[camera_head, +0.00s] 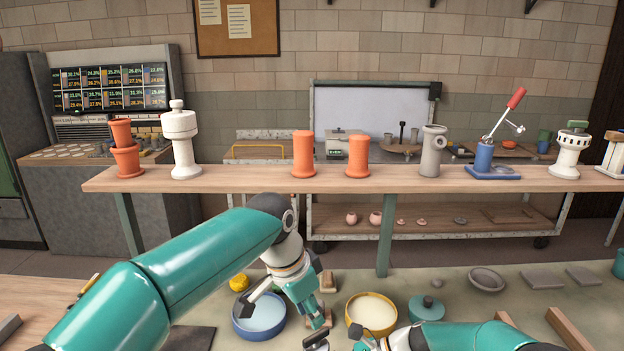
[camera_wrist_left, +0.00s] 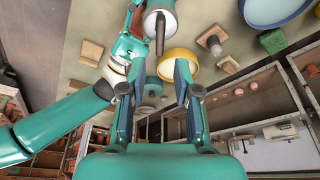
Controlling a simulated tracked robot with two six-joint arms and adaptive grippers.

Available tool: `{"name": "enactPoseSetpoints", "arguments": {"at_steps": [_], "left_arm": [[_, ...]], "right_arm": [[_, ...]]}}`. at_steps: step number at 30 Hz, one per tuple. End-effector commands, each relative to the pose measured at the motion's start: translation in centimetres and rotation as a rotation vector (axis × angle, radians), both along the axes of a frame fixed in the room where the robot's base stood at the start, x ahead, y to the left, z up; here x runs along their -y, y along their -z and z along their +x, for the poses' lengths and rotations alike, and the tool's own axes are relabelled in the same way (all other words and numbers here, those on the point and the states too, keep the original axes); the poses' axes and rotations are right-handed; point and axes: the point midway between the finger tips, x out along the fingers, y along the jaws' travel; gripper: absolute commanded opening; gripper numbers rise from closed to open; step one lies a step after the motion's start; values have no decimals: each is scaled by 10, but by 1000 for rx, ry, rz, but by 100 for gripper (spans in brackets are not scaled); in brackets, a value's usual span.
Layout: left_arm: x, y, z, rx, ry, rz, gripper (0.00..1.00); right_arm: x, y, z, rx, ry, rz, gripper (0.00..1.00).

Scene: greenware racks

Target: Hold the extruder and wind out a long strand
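My left gripper (camera_head: 284,310) reaches down over the bench near the blue bowl. In the left wrist view its two fingers (camera_wrist_left: 157,72) stand wide apart with nothing between them. A pale cylinder with a dark rod, which looks like the extruder (camera_wrist_left: 160,20), shows at the top of the left wrist view, beyond the left fingertips and apart from them. My right gripper (camera_head: 340,341) is at the bottom edge of the head view, largely cut off. In the left wrist view my right arm ends beside the cylinder; I cannot tell whether it grips it.
A blue bowl (camera_head: 259,333) and a yellow-rimmed bowl (camera_head: 371,297) stand on the bench. A teal lidded pot (camera_head: 426,308), a yellow sponge (camera_head: 239,282) and small blocks lie around. A raised wooden shelf (camera_head: 230,180) with pots and a red-handled device (camera_head: 485,158) runs behind.

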Motion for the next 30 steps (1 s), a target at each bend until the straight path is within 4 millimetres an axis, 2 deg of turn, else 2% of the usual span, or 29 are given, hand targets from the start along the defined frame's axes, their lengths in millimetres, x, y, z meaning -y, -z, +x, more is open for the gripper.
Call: {"name": "enactPoseSetpoints", "arguments": {"at_steps": [3, 10, 24, 30], "left_arm": [[-8, -3, -6, 0, -1, -1, 31], [-6, 5, -4, -1, 0, 0, 31], [4, 47, 3, -2, 0, 1, 31], [7, 59, 6, 0, 0, 0, 31]], "right_arm": [[1, 2, 0, 0, 1, -3, 3], [0, 2, 0, -1, 0, -3, 3], [0, 2, 0, -1, 0, -3, 3], [0, 2, 0, -1, 0, -3, 3]]}}
